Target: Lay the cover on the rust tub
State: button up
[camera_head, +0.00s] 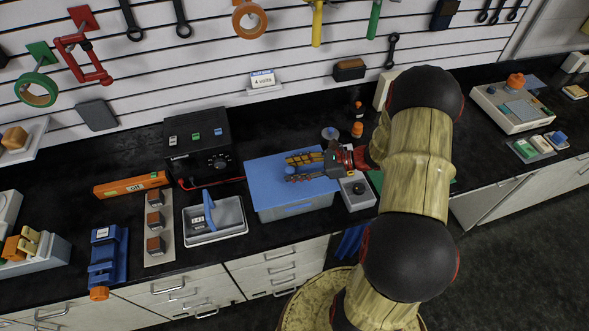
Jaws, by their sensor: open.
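A flat blue cover (262,179) lies across the top of a blue-grey tub (296,208) at the middle of the bench. I take this tub for the rust tub; its colour is not rust. The cover looks roughly level and hides the tub's inside. Whether it sits flush on every rim cannot be told. My gripper (288,169) is open over the right half of the cover, with its fingers pointing left. Nothing shows between the fingers. I cannot tell whether they touch the cover.
A grey tray (232,232) holding a blue item stands left of the tub, and a black power box (198,150) stands behind that. A small grey box (359,203) stands close at the tub's right.

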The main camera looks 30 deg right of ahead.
jog(key=shift+d+r, duration=0.15)
jog(key=shift+r, duration=0.25)
jog(key=v, duration=1.1)
jog(key=shift+s+p, duration=0.15)
jog(key=shift+p, duration=0.2)
jog(key=shift+r, duration=0.2)
jog(key=s+a+r+n+g+h, duration=0.3)
jog(key=a+r+n+g, duration=0.3)
jog(key=a+r+n, duration=0.65)
jog(key=s+a+r+n+t+h, duration=0.3)
jog(key=s+a+r+n+h, duration=0.4)
jog(key=s+a+r+n, duration=0.3)
jog(key=n, duration=0.3)
jog(key=shift+s+h, duration=0.2)
jog(key=shift+h, duration=0.1)
jog(key=shift+f, duration=0.15)
